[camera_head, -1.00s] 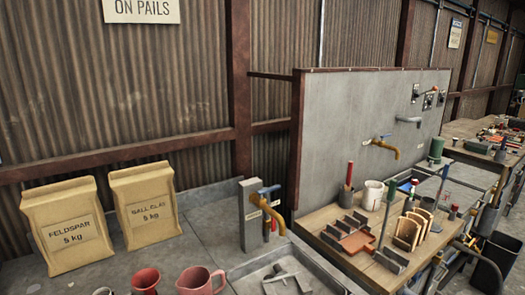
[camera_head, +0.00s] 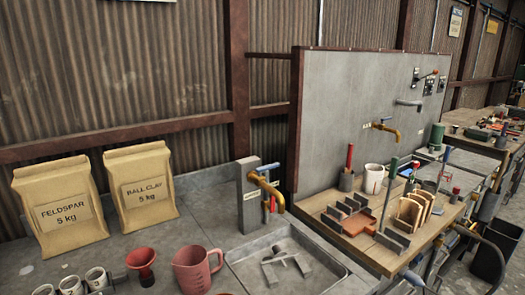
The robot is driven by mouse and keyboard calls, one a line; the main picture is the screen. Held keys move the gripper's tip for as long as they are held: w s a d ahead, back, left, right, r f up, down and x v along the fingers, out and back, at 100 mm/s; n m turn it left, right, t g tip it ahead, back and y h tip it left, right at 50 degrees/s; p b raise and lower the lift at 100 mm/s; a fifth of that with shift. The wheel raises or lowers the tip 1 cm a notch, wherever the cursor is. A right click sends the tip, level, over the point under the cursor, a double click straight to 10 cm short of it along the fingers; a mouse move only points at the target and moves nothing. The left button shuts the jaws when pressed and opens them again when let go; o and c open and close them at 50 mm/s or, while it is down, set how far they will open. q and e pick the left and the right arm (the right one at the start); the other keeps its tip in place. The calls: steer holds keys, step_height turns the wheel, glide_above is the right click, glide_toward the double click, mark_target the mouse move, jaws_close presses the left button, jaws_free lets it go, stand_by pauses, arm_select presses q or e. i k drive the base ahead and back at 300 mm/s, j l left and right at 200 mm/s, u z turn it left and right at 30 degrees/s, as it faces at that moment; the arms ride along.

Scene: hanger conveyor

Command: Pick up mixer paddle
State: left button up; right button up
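I cannot tell for certain which thing is the mixer paddle. A red-handled tool (camera_head: 349,158) stands upright in a dark holder on the wooden bench at the right. A green upright rod (camera_head: 390,182) and a blue-topped upright tool (camera_head: 444,160) stand further right on that side. A grey branched metal piece (camera_head: 287,262) lies in the shallow sink tray (camera_head: 240,268) at the bottom centre. Neither of my grippers shows in the head view.
A red funnel (camera_head: 141,262), a pink jug (camera_head: 197,270) and several small cups (camera_head: 72,286) stand at the front left. Two bags (camera_head: 60,208) (camera_head: 142,187) lean at the back. A tap post (camera_head: 250,195) rises behind the sink. The wooden bench (camera_head: 370,250) is crowded.

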mark_target(280, 257)
steer(key=l, duration=0.25)
steer(key=i+l, duration=0.15)
steer(key=i+l+u, duration=0.15)
steer(key=l+u, duration=0.2)
steer(key=l, duration=0.35)
steer(key=l+u, duration=0.3)
steer(key=l, duration=0.35)
